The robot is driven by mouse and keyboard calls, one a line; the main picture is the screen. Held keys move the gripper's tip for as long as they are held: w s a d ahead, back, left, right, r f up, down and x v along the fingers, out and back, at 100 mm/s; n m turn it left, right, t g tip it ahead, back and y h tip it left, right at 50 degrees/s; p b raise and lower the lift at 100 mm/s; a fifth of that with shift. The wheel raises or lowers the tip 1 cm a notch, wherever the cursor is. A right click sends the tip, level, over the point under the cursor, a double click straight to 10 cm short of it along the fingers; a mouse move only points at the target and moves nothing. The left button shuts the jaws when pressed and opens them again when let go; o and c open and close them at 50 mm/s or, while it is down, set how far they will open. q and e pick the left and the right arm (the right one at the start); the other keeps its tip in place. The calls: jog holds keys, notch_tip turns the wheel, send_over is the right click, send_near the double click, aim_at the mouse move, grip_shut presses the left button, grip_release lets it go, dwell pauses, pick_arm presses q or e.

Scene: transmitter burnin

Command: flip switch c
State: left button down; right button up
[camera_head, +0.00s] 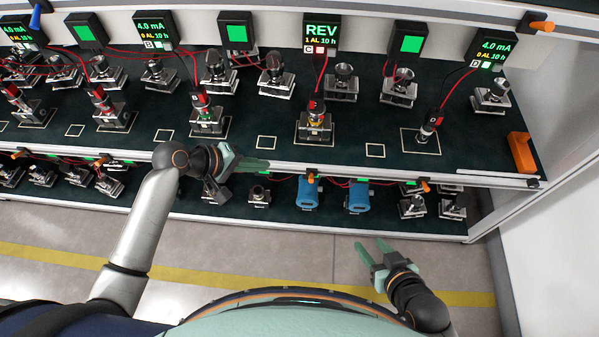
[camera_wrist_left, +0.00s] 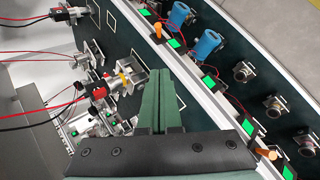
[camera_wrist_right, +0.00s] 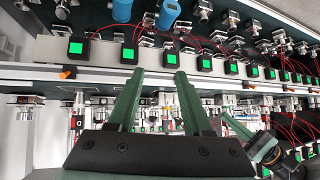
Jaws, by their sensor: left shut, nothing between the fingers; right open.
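My left gripper (camera_head: 262,163) is shut and empty, in front of the rail, left of the middle lever. In the left wrist view an orange lever (camera_wrist_left: 157,30) shows beyond the fingertips, apart from them. My right gripper (camera_head: 370,246) is open and empty, low, off the shelf.
Several transmitters with red cables stand on the dark upper shelf (camera_head: 370,150). Two blue housings (camera_head: 308,193) stand on the lower shelf. An orange block (camera_head: 522,152) is at the upper shelf's right end. The floor (camera_head: 300,238) before the rack is clear.

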pick_arm(q)
jog(key=shift+f, duration=0.1)
jog(key=b, duration=0.4)
send_near(309, 175)
notch_tip(309, 175, down, 2)
jog(key=w, duration=0.3)
jog(key=d, duration=0.1)
jog(key=s+d+f, duration=0.1)
jog(key=d, duration=0.1)
jog(key=shift+f, duration=0.2)
jog(key=shift+s+d+f, duration=0.1)
jog(key=shift+d, duration=0.1)
pick_arm(e)
jog(key=shift+w+d+r+t, duration=0.15)
jog(key=shift+w+d+t, duration=0.1)
jog(key=shift+w+t, duration=0.35)
jog(key=shift+w+d+r+t, duration=0.1)
jog(key=shift+w+d+t, duration=0.1)
jog(key=shift+w+t, duration=0.35)
jog(key=shift+w, duration=0.15)
